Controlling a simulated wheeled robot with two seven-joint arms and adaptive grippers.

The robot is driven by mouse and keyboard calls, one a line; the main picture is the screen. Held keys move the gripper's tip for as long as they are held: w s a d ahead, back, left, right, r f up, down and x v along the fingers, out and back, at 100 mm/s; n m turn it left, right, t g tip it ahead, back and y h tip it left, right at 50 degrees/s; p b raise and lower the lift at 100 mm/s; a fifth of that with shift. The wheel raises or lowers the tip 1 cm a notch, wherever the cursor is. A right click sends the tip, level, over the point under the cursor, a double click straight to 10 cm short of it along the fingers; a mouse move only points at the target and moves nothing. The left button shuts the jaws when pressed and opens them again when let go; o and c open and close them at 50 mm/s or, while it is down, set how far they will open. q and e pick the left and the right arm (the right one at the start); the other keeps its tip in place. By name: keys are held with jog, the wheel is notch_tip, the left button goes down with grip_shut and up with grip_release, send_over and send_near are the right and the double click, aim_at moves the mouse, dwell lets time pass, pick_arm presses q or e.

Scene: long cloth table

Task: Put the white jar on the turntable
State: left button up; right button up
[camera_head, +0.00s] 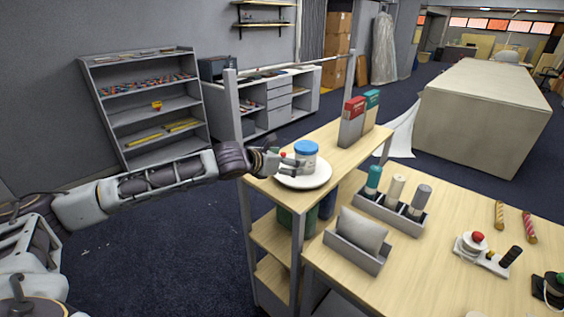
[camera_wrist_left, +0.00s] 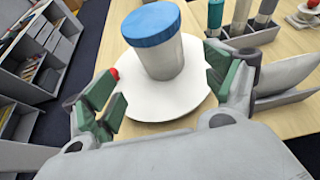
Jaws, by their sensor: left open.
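The white jar (camera_head: 306,162) with a blue lid stands upright and appears to rest on the white round turntable (camera_head: 311,184), near the table's left end. In the left wrist view the jar (camera_wrist_left: 160,60) is over the turntable (camera_wrist_left: 150,108), just beyond my fingers. My left gripper (camera_head: 283,162) is open, with its green-padded fingers (camera_wrist_left: 162,80) apart on either side of the jar's near side; I see no clear contact. A small red ball (camera_wrist_left: 115,73) shows beside the left finger. My right gripper is not in view.
Red and teal boxes (camera_head: 352,118) stand behind the turntable. A rack of bottles (camera_head: 391,214) and a grey holder with a cushion-like thing (camera_head: 357,238) are to the right. A red-knobbed device (camera_head: 477,240) sits farther right. Bare wood (camera_head: 338,140) lies behind the jar.

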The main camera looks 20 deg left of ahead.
pick_arm(q)
jog(key=shift+v, duration=1.1)
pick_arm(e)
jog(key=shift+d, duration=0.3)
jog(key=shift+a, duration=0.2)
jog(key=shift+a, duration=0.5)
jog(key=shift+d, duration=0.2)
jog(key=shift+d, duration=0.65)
